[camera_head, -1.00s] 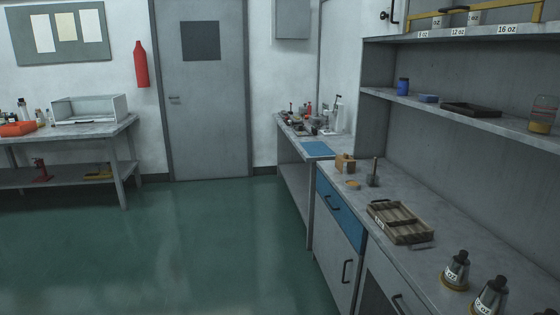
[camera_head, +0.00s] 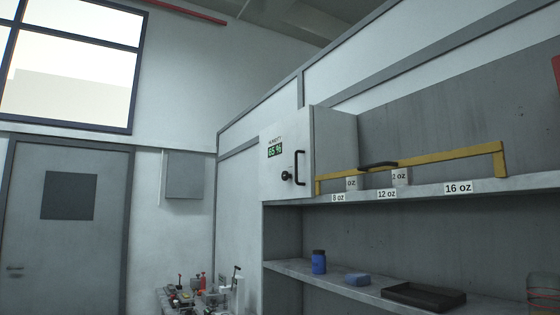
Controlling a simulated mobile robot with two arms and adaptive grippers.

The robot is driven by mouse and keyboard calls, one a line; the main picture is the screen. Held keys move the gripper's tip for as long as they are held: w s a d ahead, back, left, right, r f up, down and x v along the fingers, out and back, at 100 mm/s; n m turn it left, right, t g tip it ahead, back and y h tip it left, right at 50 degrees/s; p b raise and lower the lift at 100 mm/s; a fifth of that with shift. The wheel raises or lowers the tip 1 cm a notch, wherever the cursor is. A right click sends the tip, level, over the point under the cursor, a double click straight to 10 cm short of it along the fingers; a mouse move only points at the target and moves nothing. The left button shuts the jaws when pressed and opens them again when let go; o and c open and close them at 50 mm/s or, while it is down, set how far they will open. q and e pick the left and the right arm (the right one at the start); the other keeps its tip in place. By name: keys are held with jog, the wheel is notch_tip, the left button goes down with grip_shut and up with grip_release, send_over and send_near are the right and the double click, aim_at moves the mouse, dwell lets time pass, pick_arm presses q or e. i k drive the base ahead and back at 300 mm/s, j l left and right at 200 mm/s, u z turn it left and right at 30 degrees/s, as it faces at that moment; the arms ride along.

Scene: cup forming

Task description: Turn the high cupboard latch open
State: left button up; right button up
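The high cupboard (camera_head: 333,150) stands at the left end of the top shelf, with a pale door facing left. Its door carries a small display reading about 65 % (camera_head: 275,151), a dark round latch knob (camera_head: 286,176) and a black vertical handle (camera_head: 299,168). The door looks closed. The latch's exact turn is too small to tell. Neither of my grippers is in view.
A yellow rail (camera_head: 440,155) runs along the top shelf, above labels for 8, 12 and 16 oz. The lower shelf holds a blue jar (camera_head: 319,262), a blue block (camera_head: 357,279) and a dark tray (camera_head: 424,296). A cluttered bench (camera_head: 165,300) and grey door (camera_head: 68,230) lie left.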

aim_at(285, 176)
jog(key=i+j+u, duration=0.15)
jog(key=i+j, duration=0.65)
jog(key=i, duration=0.1)
